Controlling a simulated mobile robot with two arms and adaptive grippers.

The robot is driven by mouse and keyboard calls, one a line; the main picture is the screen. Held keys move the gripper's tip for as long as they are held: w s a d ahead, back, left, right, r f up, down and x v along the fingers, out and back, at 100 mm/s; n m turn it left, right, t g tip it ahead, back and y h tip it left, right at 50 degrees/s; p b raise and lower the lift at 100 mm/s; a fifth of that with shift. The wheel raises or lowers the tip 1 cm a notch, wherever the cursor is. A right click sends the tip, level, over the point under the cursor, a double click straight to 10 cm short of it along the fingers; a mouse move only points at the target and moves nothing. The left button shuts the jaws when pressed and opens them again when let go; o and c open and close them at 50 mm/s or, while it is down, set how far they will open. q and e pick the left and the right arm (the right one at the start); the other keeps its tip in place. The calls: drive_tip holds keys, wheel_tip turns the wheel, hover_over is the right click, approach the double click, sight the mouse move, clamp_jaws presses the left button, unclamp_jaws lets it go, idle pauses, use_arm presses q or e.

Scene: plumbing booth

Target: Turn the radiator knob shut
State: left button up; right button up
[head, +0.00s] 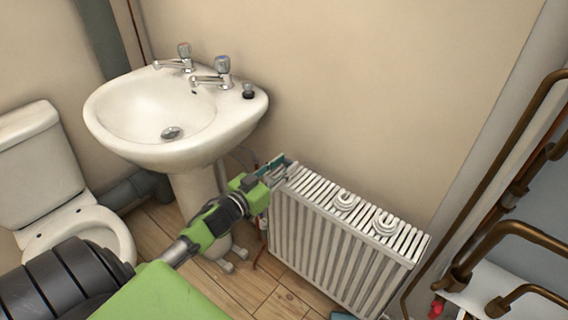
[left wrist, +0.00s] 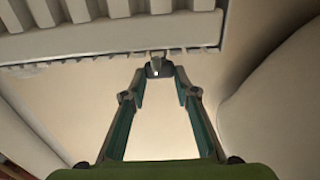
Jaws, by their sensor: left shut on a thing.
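The white ribbed radiator (head: 335,252) stands against the wall, right of the sink. My left gripper (head: 281,168) is at the radiator's upper left end and covers the knob in the head view. In the left wrist view, the small dark knob (left wrist: 158,67) with a light spot sits between the fingertips of the left gripper (left wrist: 160,74), just off the radiator's edge (left wrist: 115,43). The two fingers close in on the knob from both sides. The knob's turn angle cannot be told. My right gripper is not in view.
A white sink (head: 120,130) with two taps (head: 222,70) stands left of the radiator, close to my left arm. A toilet (head: 85,228) is at the far left. Two white round items (head: 384,224) lie on the radiator. Copper pipes (head: 510,230) run along the right side.

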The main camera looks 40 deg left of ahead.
use_arm(q)
drive_tip(key=shift+w+r, duration=0.1)
drive_tip(key=shift+r, duration=0.05)
idle(0.3)
drive_tip(key=o, duration=1.1)
drive_tip(key=shift+s+f, duration=0.3)
drive_tip(key=shift+s, duration=0.3)
drive_tip(key=s, duration=0.7)
drive_tip(key=s+a, duration=0.1)
drive_tip(key=s, duration=0.2)
drive_tip(key=shift+s+a+r, duration=0.1)
drive_tip(key=shift+s+r, duration=0.05)
drive_tip(key=shift+s, duration=0.2)
